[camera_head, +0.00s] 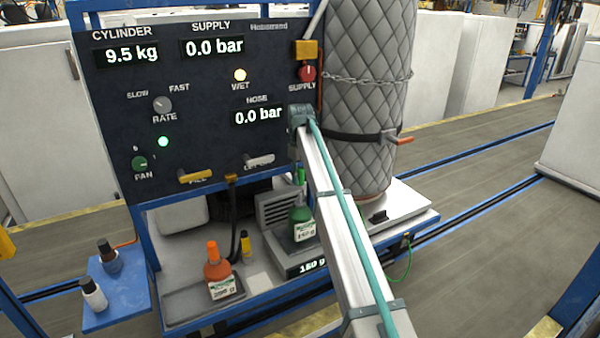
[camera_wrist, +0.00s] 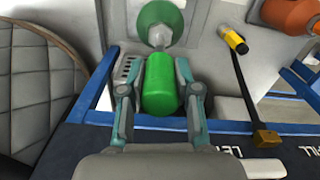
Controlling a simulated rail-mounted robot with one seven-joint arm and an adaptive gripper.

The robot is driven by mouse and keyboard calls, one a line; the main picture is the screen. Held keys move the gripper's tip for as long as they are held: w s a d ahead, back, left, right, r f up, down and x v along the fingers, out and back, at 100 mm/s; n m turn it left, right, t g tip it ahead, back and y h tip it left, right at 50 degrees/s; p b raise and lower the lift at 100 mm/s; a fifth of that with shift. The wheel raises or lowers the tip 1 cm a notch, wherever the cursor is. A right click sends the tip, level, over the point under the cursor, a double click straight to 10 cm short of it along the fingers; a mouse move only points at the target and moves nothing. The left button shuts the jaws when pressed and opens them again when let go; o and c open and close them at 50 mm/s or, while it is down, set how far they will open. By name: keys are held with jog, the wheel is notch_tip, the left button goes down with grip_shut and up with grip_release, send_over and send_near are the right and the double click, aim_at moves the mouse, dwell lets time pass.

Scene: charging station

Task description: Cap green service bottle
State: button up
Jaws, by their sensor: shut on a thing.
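The green service bottle (camera_head: 303,222) stands on the scale, partly hidden behind my arm in the head view. Its body also shows at the top of the wrist view (camera_wrist: 160,18), with a pale neck facing my gripper. My gripper (camera_wrist: 159,78) is shut on a bright green cap (camera_wrist: 162,92), with one finger on each side. The cap appears just short of the bottle's neck in the wrist view; whether they touch is unclear.
An orange-capped bottle (camera_head: 217,270) stands to the left, with a small yellow-and-black item (camera_head: 246,246) between. The dark control panel (camera_head: 195,110) and a quilted cylinder (camera_head: 366,90) rise behind. Two small bottles stand on a blue side shelf (camera_head: 122,303).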

aim_at(300, 194)
jog(key=shift+f+b, duration=0.3)
jog(key=shift+f, duration=1)
jog(key=shift+c, duration=0.5)
jog(key=shift+m+p, duration=0.3)
jog(key=shift+p, duration=0.1)
jog(key=shift+f+b, duration=0.8)
jog(key=shift+f, duration=1.8)
dwell(0.4)
jog(key=o, duration=1.1)
notch_tip(300, 194, up, 12)
